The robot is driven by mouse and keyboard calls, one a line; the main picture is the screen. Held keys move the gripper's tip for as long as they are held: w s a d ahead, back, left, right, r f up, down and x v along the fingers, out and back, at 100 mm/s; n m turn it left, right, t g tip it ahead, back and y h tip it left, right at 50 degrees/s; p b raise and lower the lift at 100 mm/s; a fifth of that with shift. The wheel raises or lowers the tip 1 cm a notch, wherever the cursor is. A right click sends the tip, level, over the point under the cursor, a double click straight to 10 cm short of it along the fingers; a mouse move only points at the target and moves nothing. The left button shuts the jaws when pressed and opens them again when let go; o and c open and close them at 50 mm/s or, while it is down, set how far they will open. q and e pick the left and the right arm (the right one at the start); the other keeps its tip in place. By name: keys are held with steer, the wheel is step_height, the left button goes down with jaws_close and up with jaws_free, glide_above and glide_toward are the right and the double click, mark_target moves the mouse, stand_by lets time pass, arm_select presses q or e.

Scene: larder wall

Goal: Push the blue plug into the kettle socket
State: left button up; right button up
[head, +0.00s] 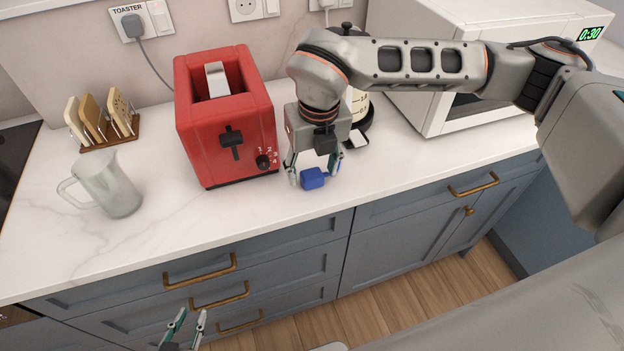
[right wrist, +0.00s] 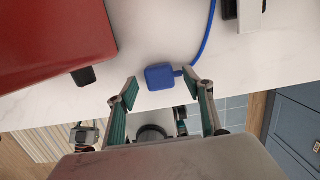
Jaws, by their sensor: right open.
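The blue plug (head: 312,179) lies on the white worktop near its front edge, right of the red toaster. It also shows in the right wrist view (right wrist: 160,77), its blue cord running up and right. My right gripper (head: 314,180) is open above the plug, with its fingers either side of it in the head view; in the right wrist view the plug is just beyond the fingertips. My left gripper (head: 193,312) is open and empty, low in front of the drawers. An empty wall socket (head: 244,9) shows at the top; its label is out of view, so I cannot tell if it is the kettle's.
The red toaster (head: 225,120) stands close left of my right gripper. A kettle (head: 359,108) is partly hidden behind my right arm. A microwave (head: 436,110) stands at the right. A toast rack (head: 106,122) and a glass jug (head: 110,185) stand left. A grey plug (head: 133,25) fills the TOASTER socket.

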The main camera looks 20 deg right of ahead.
steer(key=shift+f, duration=0.45)
arm_select(q)
steer(key=shift+f, duration=0.3)
arm_select(e)
steer(key=shift+r, duration=0.1)
steer(key=c, duration=1.1)
arm_select(q)
steer(key=shift+r, duration=0.1)
arm_select(e)
steer(key=shift+w, duration=0.1)
